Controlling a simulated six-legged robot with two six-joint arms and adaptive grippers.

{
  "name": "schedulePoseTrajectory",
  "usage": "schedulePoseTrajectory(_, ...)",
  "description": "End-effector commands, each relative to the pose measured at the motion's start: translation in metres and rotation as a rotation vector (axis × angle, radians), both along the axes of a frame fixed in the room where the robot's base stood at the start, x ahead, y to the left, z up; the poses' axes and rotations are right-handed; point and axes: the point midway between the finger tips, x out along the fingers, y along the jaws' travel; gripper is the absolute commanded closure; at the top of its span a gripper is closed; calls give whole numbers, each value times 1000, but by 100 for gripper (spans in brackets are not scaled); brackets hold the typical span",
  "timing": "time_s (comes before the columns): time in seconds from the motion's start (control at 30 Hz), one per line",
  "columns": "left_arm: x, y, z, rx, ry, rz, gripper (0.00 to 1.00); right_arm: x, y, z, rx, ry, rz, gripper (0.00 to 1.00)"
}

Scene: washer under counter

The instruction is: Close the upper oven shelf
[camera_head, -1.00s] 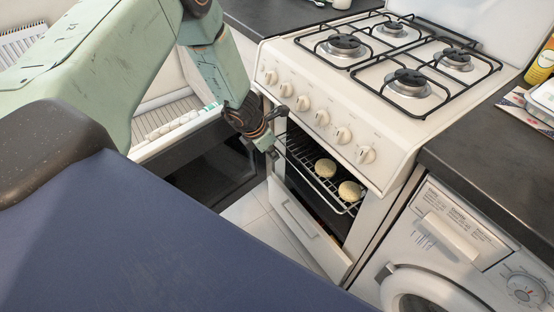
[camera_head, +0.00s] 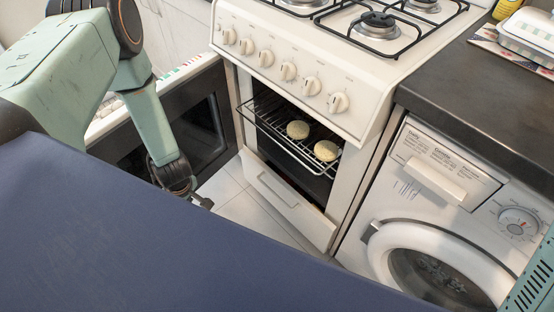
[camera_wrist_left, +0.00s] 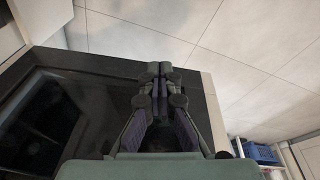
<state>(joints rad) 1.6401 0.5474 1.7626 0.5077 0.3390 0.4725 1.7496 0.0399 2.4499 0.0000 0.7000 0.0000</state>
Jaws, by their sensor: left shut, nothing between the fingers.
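The upper oven shelf (camera_head: 262,114), a wire rack, sticks partly out of the open white oven. Two pale round buns (camera_head: 298,130) (camera_head: 326,151) sit on it. The oven door (camera_head: 195,118), dark with a glass pane, stands swung open to the left; it also seems to fill much of the left wrist view (camera_wrist_left: 100,75). My left gripper (camera_head: 205,203) is shut and empty, low in front of the door and apart from the shelf. Its fingers show together in the left wrist view (camera_wrist_left: 160,70). My right gripper is out of view.
A white stove (camera_head: 290,70) with a gas hob stands above the oven opening, with a white lower panel (camera_head: 290,208) below. A washer (camera_head: 425,230) under a dark counter (camera_head: 480,110) is on the right. Bare floor tiles (camera_head: 228,190) lie before the oven.

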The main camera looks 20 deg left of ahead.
Motion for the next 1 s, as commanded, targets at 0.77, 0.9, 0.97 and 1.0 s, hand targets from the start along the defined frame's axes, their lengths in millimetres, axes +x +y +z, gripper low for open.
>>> schedulePoseTrajectory(0.77,60,-93,34,1106,-345,-2256,100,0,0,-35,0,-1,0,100)
schedulePoseTrajectory(0.9,68,-124,70,1487,-421,-2404,100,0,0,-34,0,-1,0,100)
schedulePoseTrajectory(0.97,70,-133,85,1655,-430,-2431,100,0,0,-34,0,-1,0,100)
schedulePoseTrajectory(1.0,71,-138,94,1760,-426,-2440,100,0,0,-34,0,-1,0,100)
